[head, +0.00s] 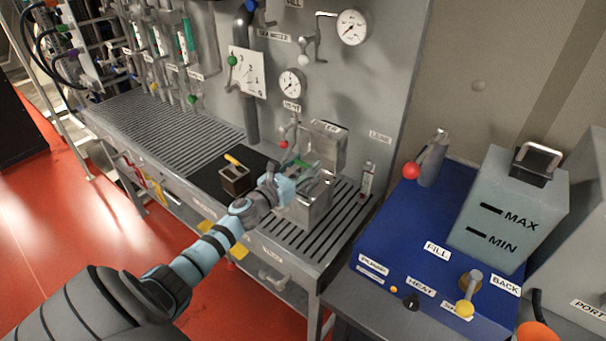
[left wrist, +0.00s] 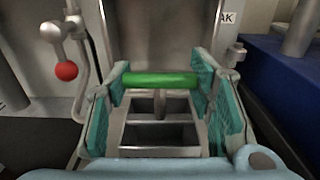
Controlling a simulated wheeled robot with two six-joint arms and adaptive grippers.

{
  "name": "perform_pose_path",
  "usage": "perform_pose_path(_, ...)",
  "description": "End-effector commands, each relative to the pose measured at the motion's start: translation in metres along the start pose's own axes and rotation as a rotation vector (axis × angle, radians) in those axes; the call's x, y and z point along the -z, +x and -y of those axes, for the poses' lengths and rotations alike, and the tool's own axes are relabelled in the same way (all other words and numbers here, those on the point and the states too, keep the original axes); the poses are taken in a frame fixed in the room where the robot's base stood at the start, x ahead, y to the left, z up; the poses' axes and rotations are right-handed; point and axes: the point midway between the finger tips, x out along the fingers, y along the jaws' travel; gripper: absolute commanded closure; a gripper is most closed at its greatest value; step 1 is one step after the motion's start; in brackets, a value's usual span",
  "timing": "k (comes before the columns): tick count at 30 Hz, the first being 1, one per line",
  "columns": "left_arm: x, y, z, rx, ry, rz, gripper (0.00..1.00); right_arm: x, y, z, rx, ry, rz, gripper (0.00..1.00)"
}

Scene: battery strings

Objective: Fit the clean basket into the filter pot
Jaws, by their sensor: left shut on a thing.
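My left gripper (head: 289,181) is shut on the green handle of the clean basket (head: 301,165). In the left wrist view the green bar (left wrist: 160,79) lies crosswise between the two teal finger pads (left wrist: 162,92). A grey stem runs down from the bar into a square metal opening with dark inside. The metal filter pot (head: 316,207) stands on the slotted bench top just right of and below the gripper. The gripper and arm hide part of the basket, and I cannot tell how deep it sits relative to the pot. My right gripper is not in view.
A dark box with a yellow handle (head: 235,180) stands on a black mat left of my gripper. A metal box (head: 327,143) sits on the panel behind the pot. A red-knobbed lever (left wrist: 66,68) is close to the left finger. A blue unit (head: 410,225) stands right.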

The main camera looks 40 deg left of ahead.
Motion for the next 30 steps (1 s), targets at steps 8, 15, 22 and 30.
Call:
perform_pose_path(8, -0.002, 0.001, 0.0, 0.001, 0.002, 0.003, 1.0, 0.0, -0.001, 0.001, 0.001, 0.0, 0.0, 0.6)
perform_pose_path(15, 0.005, 0.0, 0.0, 0.002, 0.001, 0.003, 1.0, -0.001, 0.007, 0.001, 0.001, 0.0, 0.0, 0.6)
perform_pose_path(22, 0.006, 0.0, 0.0, 0.001, 0.001, 0.002, 0.45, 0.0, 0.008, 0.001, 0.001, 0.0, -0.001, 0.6)
perform_pose_path(30, 0.006, 0.0, 0.0, 0.001, 0.001, 0.002, 0.31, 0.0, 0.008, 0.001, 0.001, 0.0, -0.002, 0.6)
